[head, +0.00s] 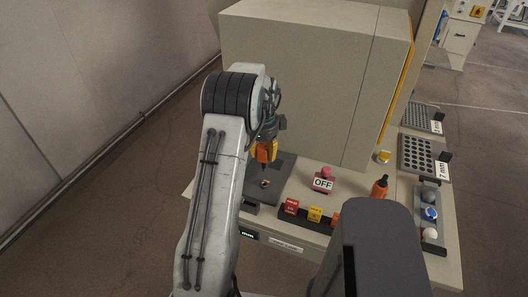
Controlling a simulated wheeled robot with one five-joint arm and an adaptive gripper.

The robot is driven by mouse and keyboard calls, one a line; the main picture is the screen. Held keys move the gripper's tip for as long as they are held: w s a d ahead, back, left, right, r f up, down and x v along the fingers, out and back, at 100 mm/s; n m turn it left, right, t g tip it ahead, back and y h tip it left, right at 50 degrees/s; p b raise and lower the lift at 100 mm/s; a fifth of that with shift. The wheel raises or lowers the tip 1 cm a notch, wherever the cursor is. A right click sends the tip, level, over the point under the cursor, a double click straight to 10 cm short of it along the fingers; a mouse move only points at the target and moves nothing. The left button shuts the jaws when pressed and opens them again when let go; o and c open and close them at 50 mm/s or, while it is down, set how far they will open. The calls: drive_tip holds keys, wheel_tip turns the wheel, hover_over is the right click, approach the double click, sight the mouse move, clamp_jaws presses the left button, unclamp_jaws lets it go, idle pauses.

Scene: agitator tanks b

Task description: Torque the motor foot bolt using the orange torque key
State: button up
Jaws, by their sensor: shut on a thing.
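My gripper (264,152) is at the end of my arm, low over the left part of the bench and partly hidden by the arm. It is shut on an orange-yellow tool with a dark lower end, which looks like the orange torque key; the fingers and tool are hard to tell apart. The tool points down over a dark plate (284,171). A small orange and pale spot (264,183) on the plate lies just below the tip. It may be the motor foot bolt, but it is too small to be sure. I cannot tell whether the tip touches it.
A large beige cabinet (300,80) stands close behind. A pink-red knob with an OFF label (323,184), an orange bottle-like object (379,187), red and yellow blocks (315,214) and a tray of coloured balls (430,213) stand to the right. Perforated racks (424,157) lie beyond.

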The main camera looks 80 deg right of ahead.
sight(264, 167)
idle(0.7)
drive_tip(key=shift+f+b, duration=2.3)
drive_tip(key=shift+f, duration=0.6)
drive_tip(key=shift+f+b, duration=0.95)
drive_tip(key=shift+f, duration=0.2)
drive_tip(key=shift+s+a+m+b, duration=0.1)
drive_tip(key=shift+m+b, duration=0.3)
drive_tip(key=shift+m, duration=0.8)
idle(0.4)
drive_tip(key=shift+n, duration=0.3)
drive_tip(key=shift+r, duration=0.25)
drive_tip(key=shift+r+p, duration=0.35)
drive_tip(key=shift+p, duration=0.05)
drive_tip(key=shift+r+p, duration=0.55)
drive_tip(key=shift+r, duration=0.25)
